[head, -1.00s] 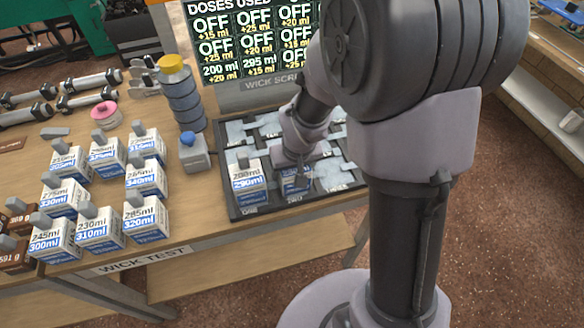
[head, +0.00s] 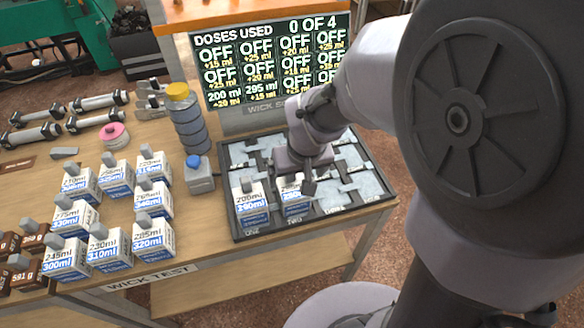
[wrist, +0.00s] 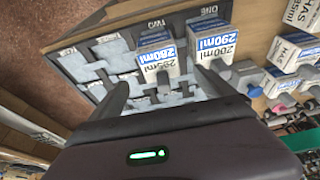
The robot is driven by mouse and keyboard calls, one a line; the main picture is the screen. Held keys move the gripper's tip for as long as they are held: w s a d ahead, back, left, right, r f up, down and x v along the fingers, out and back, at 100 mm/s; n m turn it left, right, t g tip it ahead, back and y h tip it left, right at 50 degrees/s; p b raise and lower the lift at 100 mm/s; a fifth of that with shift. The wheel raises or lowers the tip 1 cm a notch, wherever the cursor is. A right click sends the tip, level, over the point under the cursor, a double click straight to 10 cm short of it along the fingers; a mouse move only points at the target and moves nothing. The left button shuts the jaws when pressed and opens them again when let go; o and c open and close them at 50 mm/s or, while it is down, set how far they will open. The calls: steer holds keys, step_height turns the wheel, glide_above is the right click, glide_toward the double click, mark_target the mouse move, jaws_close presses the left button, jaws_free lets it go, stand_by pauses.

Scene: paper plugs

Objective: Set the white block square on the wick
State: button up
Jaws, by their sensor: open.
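Two white blocks stand on the dark wick tray (head: 364,205), side by side along its front edge. The left one (head: 251,202) reads 200ml over 290ml. The right one (head: 292,196) reads 295ml over 280ml and is partly hidden by my gripper (head: 307,186). In the wrist view the 295ml block (wrist: 159,56) lies in line with the gap between the spread fingers of my gripper (wrist: 165,82), with the 200ml block (wrist: 212,45) to its right. My gripper is open and apparently empty. I cannot tell exactly how square the 295ml block sits.
More white blocks (head: 110,248) with grey knobs stand in rows left of the tray. A blue-knobbed grey block (head: 199,175) and a stacked cylinder (head: 188,118) stand close to the tray's left. A screen (head: 272,62) behind reads "0 OF 4". The tray's right pads look bare.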

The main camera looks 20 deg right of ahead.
steer(key=s+a+r+m+t+y, duration=0.1)
steer(key=s+a+r+m, duration=0.1)
steer(key=s+r, duration=0.5)
steer(key=s+a+r+m+t+y, duration=0.1)
steer(key=s+r+m, duration=0.1)
steer(key=s+r, duration=0.4)
steer(key=shift+s+a+r, duration=0.35)
steer(key=shift+s+a, duration=0.05)
steer(key=shift+s, duration=0.7)
steer(key=shift+f+b, duration=0.85)
steer(key=shift+b, duration=0.1)
